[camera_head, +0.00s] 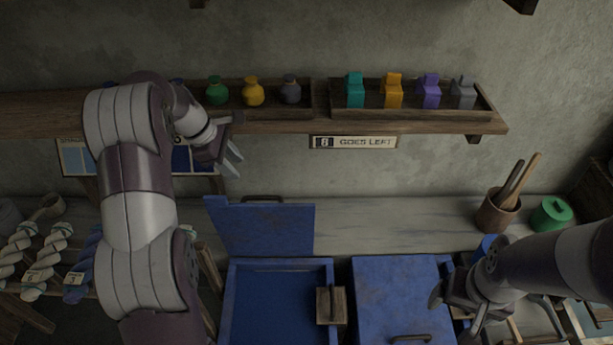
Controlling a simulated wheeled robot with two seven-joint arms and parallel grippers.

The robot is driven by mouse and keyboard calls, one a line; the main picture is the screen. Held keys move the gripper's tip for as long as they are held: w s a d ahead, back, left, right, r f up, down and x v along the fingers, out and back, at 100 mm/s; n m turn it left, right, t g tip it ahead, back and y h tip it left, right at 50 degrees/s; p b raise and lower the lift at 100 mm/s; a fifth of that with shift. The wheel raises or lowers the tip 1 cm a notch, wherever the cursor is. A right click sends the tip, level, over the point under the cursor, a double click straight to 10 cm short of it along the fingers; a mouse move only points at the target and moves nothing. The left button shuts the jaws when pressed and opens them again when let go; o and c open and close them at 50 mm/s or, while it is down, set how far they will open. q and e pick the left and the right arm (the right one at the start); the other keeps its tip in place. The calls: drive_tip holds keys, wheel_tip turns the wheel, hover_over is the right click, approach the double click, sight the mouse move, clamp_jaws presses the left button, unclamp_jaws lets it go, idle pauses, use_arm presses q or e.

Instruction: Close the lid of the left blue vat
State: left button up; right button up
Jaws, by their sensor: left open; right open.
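The left blue vat (228,300) stands at bottom centre, with blue liquid or a blue floor visible inside. Its lid (262,229) is raised at the back, tilted up, with a dark handle (262,198) at its upper edge. A small wooden block-like part (331,305) sits at the vat's right rim. The right blue vat (398,295) has its lid shut. My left gripper (234,160) is open and empty, above and behind the raised lid, near the shelf. My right gripper (457,312) is open beside the right vat's right side; its fingers are partly hidden.
A wall shelf (420,126) holds trays of coloured bottles, with a "goes left" sign (353,142) below. Yarn skeins (30,262) hang at left. A cup of wooden tools (497,213) and a green pot (551,214) stand on the right. The ledge behind the vats is mostly clear.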

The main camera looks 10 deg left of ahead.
use_arm(q)
drive_tip(key=p, duration=0.2)
approach(261, 196)
drive_tip(key=shift+n, duration=0.4)
drive_tip(key=x, duration=0.7)
drive_tip(key=shift+d+f, duration=0.15)
drive_tip(key=shift+f, duration=0.2)
use_arm(e)
drive_tip(key=shift+s+a+r+n, duration=0.1)
drive_tip(key=shift+s+r+n, duration=0.1)
drive_tip(key=shift+r+n, duration=0.35)
drive_tip(key=shift+s+r+n, duration=0.2)
drive_tip(key=shift+r+n, duration=0.15)
drive_tip(key=shift+r, duration=0.3)
use_arm(q)
clamp_jaws()
